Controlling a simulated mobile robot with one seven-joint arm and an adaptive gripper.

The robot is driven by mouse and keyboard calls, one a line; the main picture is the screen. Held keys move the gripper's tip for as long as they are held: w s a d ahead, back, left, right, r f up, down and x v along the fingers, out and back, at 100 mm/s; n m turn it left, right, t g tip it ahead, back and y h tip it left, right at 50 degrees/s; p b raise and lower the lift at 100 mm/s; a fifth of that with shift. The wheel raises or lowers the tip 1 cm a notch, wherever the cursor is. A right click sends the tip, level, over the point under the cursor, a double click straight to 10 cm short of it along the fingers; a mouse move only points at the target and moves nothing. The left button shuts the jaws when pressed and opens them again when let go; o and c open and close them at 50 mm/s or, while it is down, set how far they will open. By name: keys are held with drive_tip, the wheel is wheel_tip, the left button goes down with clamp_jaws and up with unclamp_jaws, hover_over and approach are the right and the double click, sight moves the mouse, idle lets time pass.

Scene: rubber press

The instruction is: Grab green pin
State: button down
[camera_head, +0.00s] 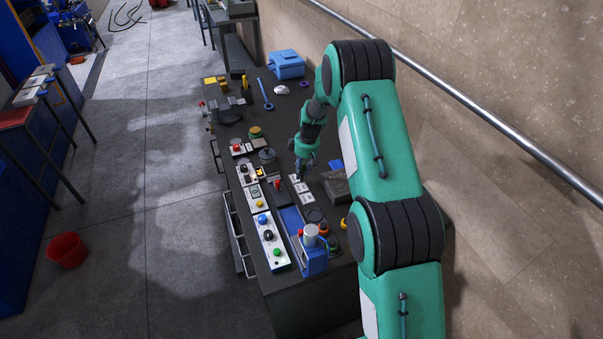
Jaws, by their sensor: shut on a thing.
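My gripper (302,172) points down over the middle of the dark workbench (290,303), close to a small panel with white plates (301,189). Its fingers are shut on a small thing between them. The thing is too small and too hidden by the fingers for me to tell its colour or shape. I cannot make out a separate green pin on the bench. A green button (277,252) shows on the front white control panel (268,237).
Left of my gripper is a row of control panels with coloured buttons. A blue press (313,256) with a grey top stands at the near end. A blue toolbox (287,65) and a vise (229,109) are farther back. A wall and rail (470,105) bound the right side.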

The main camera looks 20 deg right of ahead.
drive_tip(key=shift+s+r, duration=0.2)
drive_tip(key=shift+r, duration=0.45)
drive_tip(key=shift+s+r, duration=0.2)
drive_tip(key=shift+r, duration=0.4)
drive_tip(key=s+a+r+b, duration=0.1)
drive_tip(key=s+a, duration=0.1)
drive_tip(key=s, duration=1.3)
drive_tip(key=shift+a+r, duration=0.2)
drive_tip(key=shift+a, duration=0.05)
